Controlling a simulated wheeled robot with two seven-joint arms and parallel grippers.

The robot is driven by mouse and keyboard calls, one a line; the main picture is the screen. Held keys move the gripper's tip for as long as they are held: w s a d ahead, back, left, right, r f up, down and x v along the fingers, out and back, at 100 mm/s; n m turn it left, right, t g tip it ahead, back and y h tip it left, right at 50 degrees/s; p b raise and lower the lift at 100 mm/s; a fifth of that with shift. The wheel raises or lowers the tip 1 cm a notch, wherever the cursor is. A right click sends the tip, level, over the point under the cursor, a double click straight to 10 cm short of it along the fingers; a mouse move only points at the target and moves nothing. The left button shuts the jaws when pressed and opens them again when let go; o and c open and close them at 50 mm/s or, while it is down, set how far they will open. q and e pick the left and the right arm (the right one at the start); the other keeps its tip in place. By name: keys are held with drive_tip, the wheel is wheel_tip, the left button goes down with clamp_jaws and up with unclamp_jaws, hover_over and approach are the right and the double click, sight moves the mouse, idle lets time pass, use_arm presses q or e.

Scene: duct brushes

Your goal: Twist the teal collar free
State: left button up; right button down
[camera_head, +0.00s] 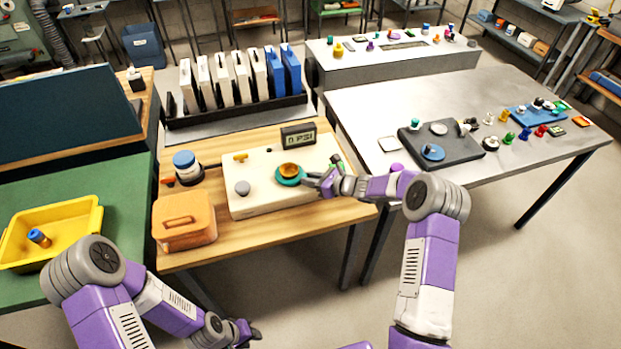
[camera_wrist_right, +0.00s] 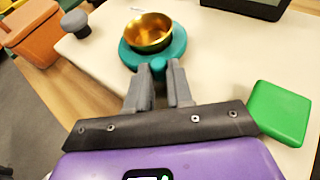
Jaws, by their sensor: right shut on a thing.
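The teal collar (camera_head: 291,181) sits around a brass cup (camera_head: 289,169) on a cream panel box (camera_head: 262,203). In the right wrist view the collar (camera_wrist_right: 133,59) is a flat ring around the shiny cup (camera_wrist_right: 149,30), with a small rounded tab (camera_wrist_right: 158,63) on its near side. My right gripper (camera_head: 308,180) reaches in from the right. Its fingers (camera_wrist_right: 159,76) are shut on the tab at the collar's edge. My left gripper (camera_head: 248,333) hangs low near the bottom, away from the box; its finger gap is not clear.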

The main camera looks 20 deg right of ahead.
drive_tip(key=shift+w+d+r+n+g+y+p, duration=0.1)
drive_tip(key=shift+w+d+n+g+y+p, duration=0.15)
drive_tip(key=shift+n+g+y+p, duration=0.35)
drive_tip(key=c, duration=1)
unclamp_jaws()
drive_tip(key=shift+s, duration=0.1)
drive_tip(key=v, duration=0.7)
drive_tip(key=shift+s+p, duration=0.2)
drive_tip(key=shift+p, duration=0.2)
